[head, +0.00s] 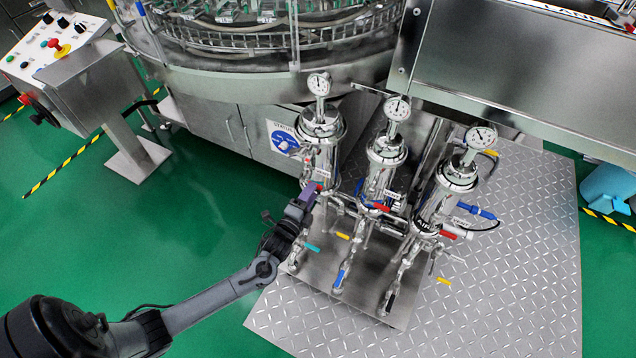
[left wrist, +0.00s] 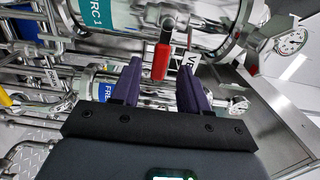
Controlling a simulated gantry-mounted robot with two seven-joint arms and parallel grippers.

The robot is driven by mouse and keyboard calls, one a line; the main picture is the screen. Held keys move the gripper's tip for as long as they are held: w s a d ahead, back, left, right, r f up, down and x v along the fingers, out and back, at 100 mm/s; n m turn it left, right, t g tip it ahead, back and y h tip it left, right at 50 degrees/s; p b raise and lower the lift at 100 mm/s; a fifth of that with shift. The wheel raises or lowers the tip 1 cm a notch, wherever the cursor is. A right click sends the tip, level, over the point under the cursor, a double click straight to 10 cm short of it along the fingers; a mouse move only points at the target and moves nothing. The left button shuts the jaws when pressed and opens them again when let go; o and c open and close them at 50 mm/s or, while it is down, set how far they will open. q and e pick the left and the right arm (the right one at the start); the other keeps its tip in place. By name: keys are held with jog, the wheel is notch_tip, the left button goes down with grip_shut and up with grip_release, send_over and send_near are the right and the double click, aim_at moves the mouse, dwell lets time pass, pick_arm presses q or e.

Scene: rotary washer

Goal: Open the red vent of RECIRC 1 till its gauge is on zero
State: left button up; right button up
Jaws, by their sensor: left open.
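The leftmost of the three steel filter housings (head: 322,150) has a round gauge (head: 319,84) on top; its reading is too small to tell. In the left wrist view a housing with a teal label ending in "RC 1" (left wrist: 93,12) fills the top, its gauge (left wrist: 291,41) at the right. A red vent handle (left wrist: 160,61) hangs from it beside a "VE…" tag (left wrist: 191,62). My left gripper (head: 310,192) is at the leftmost housing; its open purple fingers (left wrist: 159,78) stand either side of the red handle. I cannot tell if they touch it. My right gripper is not in view.
The middle housing (head: 384,165) and right housing (head: 440,195) stand close by with their own red handles (head: 380,207). Teal (head: 313,247), yellow and blue valve handles sit below. The rotary washer (head: 250,55) is behind. Free green floor (head: 215,190) lies to the left.

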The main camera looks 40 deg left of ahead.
pick_arm(q)
jog(key=b+x, duration=0.1)
jog(key=x, duration=0.3)
jog(key=shift+d+f+b, duration=0.1)
jog(key=shift+b, duration=0.2)
jog(key=shift+x, duration=1)
jog(key=shift+s, duration=0.1)
jog(key=shift+c, duration=0.2)
grip_shut()
